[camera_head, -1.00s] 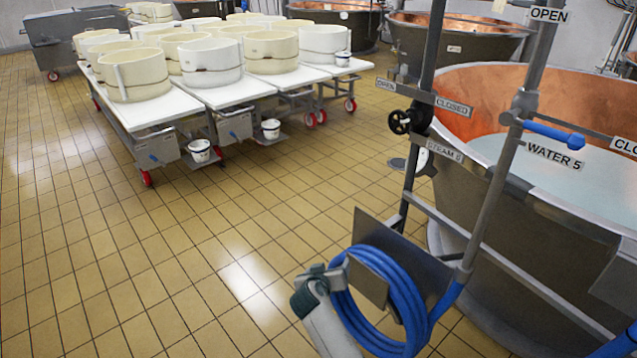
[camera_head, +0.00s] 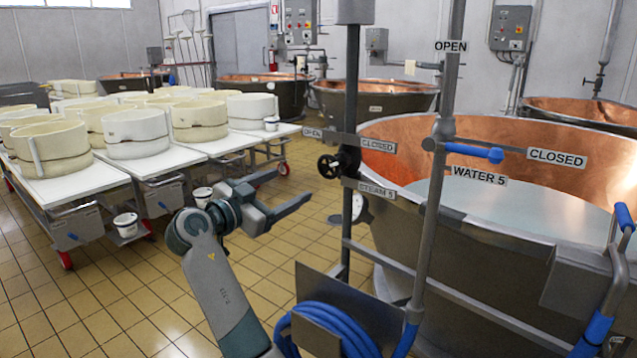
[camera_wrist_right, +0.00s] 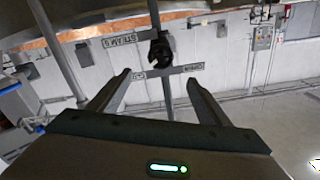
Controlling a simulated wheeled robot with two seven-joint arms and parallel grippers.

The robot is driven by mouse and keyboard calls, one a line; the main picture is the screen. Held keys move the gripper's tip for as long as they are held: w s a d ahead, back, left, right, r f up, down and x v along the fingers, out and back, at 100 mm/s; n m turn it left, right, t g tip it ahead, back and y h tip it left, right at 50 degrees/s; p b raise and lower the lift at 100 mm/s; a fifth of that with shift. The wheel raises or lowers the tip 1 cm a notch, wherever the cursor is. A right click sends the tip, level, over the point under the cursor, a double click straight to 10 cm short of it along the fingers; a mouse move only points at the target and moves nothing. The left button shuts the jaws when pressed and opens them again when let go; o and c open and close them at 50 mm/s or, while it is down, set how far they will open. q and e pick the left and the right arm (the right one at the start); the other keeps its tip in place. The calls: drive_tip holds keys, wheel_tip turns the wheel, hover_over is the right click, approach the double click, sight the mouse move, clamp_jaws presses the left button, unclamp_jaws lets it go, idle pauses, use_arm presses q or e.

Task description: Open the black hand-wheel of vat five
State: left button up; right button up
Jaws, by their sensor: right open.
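The black hand-wheel (camera_head: 330,166) sits on the steam pipe of vat five, between the OPEN sign (camera_head: 313,133) and the CLOSED sign (camera_head: 378,145), above the STEAM 5 label (camera_head: 377,189). My right gripper (camera_head: 290,187) is open and empty, left of and a little below the wheel in the head view, apart from it. In the right wrist view the wheel (camera_wrist_right: 160,48) shows dark beyond the two spread fingers (camera_wrist_right: 158,78), roughly centred between them. The copper vat (camera_head: 500,135) stands behind the pipes. My left gripper is not in view.
A blue-handled water lever (camera_head: 480,153) sticks out on the pipe right of the wheel. A metal plate with a coiled blue hose (camera_head: 335,330) is below. White tables (camera_head: 190,152) with cheese moulds stand left; tiled floor lies between.

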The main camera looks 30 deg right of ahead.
sight(327, 167)
idle(0.3)
drive_tip(key=p+x, duration=0.1)
drive_tip(key=x, duration=1.6)
drive_tip(key=shift+w+d, duration=0.15)
drive_tip(key=shift+d, duration=0.05)
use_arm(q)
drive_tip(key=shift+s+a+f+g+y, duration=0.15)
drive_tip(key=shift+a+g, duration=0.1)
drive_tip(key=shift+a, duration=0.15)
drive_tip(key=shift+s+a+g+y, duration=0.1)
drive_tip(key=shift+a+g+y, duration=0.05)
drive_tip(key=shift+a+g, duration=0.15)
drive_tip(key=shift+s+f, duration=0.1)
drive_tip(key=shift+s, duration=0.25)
use_arm(e)
drive_tip(key=c, duration=1.1)
